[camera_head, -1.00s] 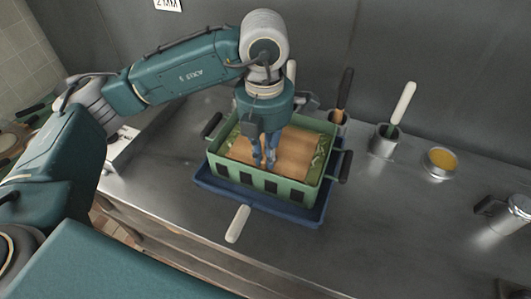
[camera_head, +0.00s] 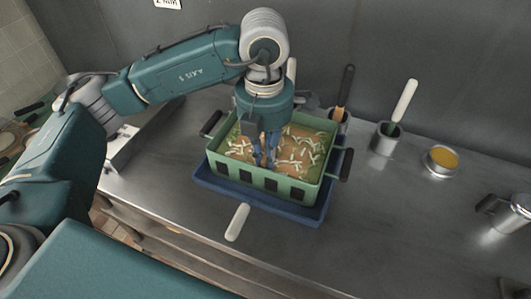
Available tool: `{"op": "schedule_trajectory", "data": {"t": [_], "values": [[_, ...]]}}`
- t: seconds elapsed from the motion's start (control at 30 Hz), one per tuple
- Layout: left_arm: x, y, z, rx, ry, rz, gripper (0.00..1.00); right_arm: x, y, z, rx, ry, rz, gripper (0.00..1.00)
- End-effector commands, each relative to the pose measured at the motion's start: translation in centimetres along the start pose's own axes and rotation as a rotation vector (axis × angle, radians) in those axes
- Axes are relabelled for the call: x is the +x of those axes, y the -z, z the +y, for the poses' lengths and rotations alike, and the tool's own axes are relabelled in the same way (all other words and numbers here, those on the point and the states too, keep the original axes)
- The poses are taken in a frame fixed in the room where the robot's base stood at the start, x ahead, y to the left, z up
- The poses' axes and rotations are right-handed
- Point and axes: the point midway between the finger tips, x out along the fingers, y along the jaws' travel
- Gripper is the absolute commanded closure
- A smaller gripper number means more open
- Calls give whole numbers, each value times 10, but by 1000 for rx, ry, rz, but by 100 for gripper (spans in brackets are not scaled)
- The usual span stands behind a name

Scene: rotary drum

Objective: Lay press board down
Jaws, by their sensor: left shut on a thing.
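A green crate (camera_head: 258,180) with dark handles and slotted walls sits in a blue tray (camera_head: 225,193) on the metal counter. My left gripper (camera_head: 264,163) reaches straight down into the crate, fingers shut on the press board. Patches of the board's brown wood (camera_head: 285,171) seem to show low in the crate, among pale shreds (camera_head: 303,148) that cover much of it. The exact grip and whether the board lies flat are hidden by the shreds and the fingers. My right gripper is not in view.
A white-handled tool (camera_head: 237,222) lies at the counter's front edge. Behind and right stand metal cups (camera_head: 383,140) with upright handles, a tin of yellow stuff (camera_head: 441,160) and a metal jug (camera_head: 508,213).

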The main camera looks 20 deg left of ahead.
Motion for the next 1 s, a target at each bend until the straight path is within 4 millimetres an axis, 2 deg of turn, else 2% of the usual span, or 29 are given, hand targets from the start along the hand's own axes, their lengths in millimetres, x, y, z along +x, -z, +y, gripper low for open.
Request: {"op": "schedule_trajectory", "data": {"t": [0.17, 0.2, 0.3, 0.67, 0.83, 1.0], "values": [[2, 0, 0, 0, 0, -1, 100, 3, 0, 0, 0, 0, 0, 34], [2, 0, 0, 0, 0, -1, 87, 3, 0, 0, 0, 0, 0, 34], [1, 0, 0, 0, 0, -1, 67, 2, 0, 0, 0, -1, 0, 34], [0, 0, 0, 0, 0, 2, 67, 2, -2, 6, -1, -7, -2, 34], [-23, -1, 0, 1, -2, -3, 67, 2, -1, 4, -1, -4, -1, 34], [-62, -2, 0, 0, -3, -6, 67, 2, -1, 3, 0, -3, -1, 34]]}}
